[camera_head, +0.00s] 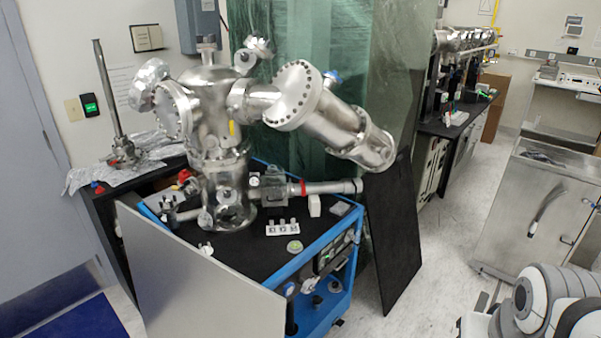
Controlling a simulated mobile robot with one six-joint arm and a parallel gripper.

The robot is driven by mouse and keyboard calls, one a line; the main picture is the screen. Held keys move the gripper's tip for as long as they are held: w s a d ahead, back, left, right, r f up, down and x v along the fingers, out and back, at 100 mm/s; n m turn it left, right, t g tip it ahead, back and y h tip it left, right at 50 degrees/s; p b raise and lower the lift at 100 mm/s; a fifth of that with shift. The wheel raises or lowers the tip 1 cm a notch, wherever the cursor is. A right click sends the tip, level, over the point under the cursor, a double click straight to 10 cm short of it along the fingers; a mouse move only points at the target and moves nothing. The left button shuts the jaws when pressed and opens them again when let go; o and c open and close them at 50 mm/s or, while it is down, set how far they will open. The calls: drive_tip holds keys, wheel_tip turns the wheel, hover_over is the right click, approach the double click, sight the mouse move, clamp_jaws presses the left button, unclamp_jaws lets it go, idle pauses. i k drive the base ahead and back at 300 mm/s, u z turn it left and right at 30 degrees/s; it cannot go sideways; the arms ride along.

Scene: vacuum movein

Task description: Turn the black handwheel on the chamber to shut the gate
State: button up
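The steel vacuum chamber (215,125) stands upright on a blue-framed cart (325,240) with a black top. A large flanged cylinder (325,110) slants from it down to the right. A horizontal tube (330,187) with a red ring runs to the right from a valve body (273,190) low beside the chamber. A small dark round part (357,185) sits at the tube's end. I cannot tell whether this is the black handwheel, or whether the gate is open. The white and grey rounded links at the bottom right look like my arm. My gripper is not in view.
A grey panel (190,280) leans at the cart's front left, and a black panel (393,235) leans at its right. A small white block with fittings (282,229) lies on the cart top. Open floor (440,260) lies between the cart and a steel cabinet (530,215).

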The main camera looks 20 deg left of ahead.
sight(254, 182)
drive_tip(key=z, duration=1.85)
drive_tip(key=k, duration=1.95)
drive_tip(key=u, duration=1.75)
drive_tip(key=i, duration=1)
